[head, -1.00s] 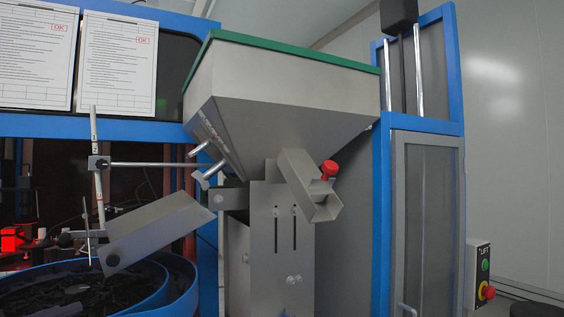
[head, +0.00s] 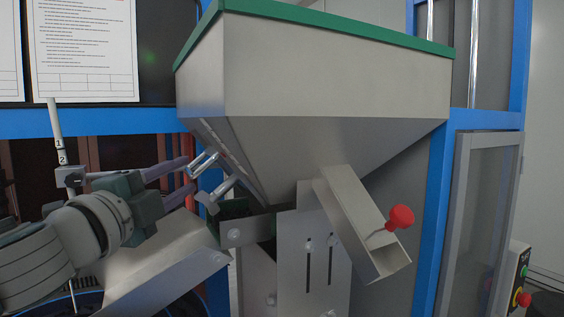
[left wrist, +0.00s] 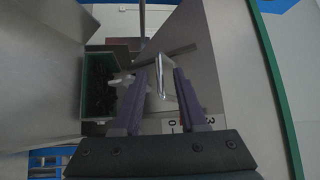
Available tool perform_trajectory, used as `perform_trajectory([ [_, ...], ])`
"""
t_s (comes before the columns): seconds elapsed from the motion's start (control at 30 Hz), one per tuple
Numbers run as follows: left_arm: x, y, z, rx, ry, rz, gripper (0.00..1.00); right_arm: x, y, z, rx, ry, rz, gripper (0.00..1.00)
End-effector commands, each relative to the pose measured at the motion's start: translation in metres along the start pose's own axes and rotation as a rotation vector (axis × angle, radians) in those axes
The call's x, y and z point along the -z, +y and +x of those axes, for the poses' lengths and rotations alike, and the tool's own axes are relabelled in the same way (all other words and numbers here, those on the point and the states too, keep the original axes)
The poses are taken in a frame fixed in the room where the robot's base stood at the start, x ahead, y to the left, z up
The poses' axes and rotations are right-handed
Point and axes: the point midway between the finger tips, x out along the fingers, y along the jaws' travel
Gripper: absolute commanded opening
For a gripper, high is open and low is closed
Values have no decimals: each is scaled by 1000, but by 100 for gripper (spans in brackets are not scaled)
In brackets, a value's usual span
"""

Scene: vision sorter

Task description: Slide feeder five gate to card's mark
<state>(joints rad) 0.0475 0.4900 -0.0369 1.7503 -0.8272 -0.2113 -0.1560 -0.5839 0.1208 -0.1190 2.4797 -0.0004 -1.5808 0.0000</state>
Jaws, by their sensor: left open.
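The feeder hopper (head: 330,90) is a grey steel funnel with a green rim. On its left sloping face is a bright metal U-shaped handle (head: 203,162), which I take to be on the gate. In the left wrist view the handle (left wrist: 161,78) shows between and beyond my finger tips. My left gripper (head: 190,177) is open and empty, just left of the handle. It also shows in the left wrist view (left wrist: 157,88). A white scale with dark numerals (left wrist: 205,129) is partly hidden by the right finger. My right gripper is not in view.
Below the hopper is a slotted plate (head: 295,275) with a chute (head: 355,220) and red knob (head: 401,216). A numbered post (head: 56,135) stands beside my left arm. A printed sheet (head: 84,45) hangs at upper left. A bin with dark pieces (left wrist: 98,84) shows in the wrist view.

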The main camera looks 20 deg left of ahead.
Motion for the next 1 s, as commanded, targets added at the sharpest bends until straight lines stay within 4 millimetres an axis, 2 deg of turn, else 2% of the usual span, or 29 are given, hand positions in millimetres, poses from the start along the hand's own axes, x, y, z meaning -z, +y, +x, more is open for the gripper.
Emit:
perform_trajectory([
  [0.1, 0, -1, 16, 1, -1, -1, 41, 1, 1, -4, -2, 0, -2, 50],
  [0.23, 0, -1, 26, 1, 0, -2, 41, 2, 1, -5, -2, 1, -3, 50],
  [0.6, 0, 0, 30, -1, 1, -1, 40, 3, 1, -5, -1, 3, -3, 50],
  [0.93, 0, 1, 30, -3, 0, -1, 3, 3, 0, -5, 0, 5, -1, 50],
  [1.0, 0, 2, 30, -3, 0, -1, 0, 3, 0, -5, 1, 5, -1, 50],
])
